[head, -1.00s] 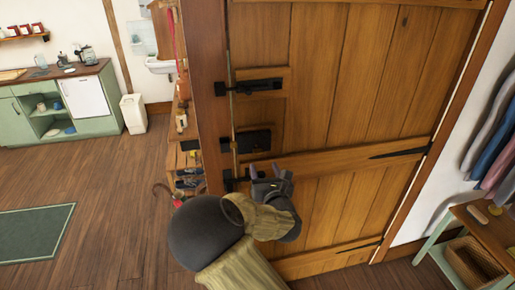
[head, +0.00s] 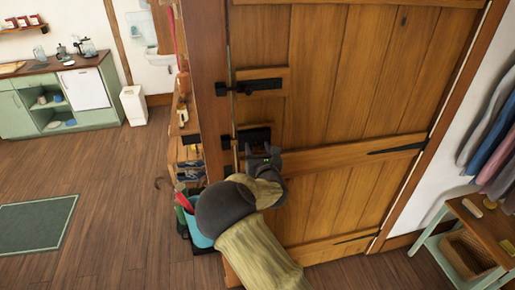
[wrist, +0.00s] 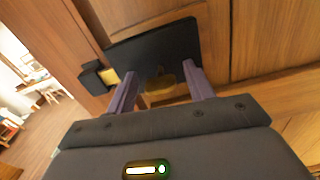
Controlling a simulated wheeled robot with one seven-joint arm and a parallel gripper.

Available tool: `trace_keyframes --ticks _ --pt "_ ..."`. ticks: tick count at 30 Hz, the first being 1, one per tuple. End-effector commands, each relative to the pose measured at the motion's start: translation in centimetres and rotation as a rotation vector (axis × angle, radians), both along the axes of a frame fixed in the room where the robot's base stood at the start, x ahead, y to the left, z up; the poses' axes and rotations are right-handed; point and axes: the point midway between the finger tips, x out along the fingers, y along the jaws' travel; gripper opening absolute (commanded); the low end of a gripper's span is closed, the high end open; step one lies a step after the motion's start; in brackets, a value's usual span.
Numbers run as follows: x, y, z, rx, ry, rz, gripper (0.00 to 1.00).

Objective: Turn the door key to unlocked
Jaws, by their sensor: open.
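The wooden door (head: 340,100) stands in front of me and carries a black lock case (head: 258,133), which fills the top of the wrist view (wrist: 155,48). A small dull brass piece, seemingly the key (wrist: 163,88), shows at the lower part of the case; its exact angle is hard to tell. My gripper (head: 262,152) is just below and in front of the lock. In the wrist view its two fingers (wrist: 163,78) are apart, one on each side of the brass piece, with visible gaps. The key is hidden in the head view.
A black sliding bolt (head: 258,86) is above the lock on the door. A black keep (wrist: 92,78) with a yellowish part sits on the frame left of the lock. A shelf with a blue bucket (head: 201,234) is left of the frame. A bench (head: 485,235) stands at right.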

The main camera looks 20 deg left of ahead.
Motion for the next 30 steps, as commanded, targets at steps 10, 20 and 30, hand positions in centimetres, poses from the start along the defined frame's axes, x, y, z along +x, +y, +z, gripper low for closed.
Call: trace_keyframes --ticks 10,20,30 --pt "-0.04 0.00 0.00 0.000 0.000 0.000 0.08" --pt "-0.05 0.02 -0.18 0.030 0.018 0.001 0.08" --pt "-0.05 0.03 -0.48 0.184 0.110 0.002 0.08"
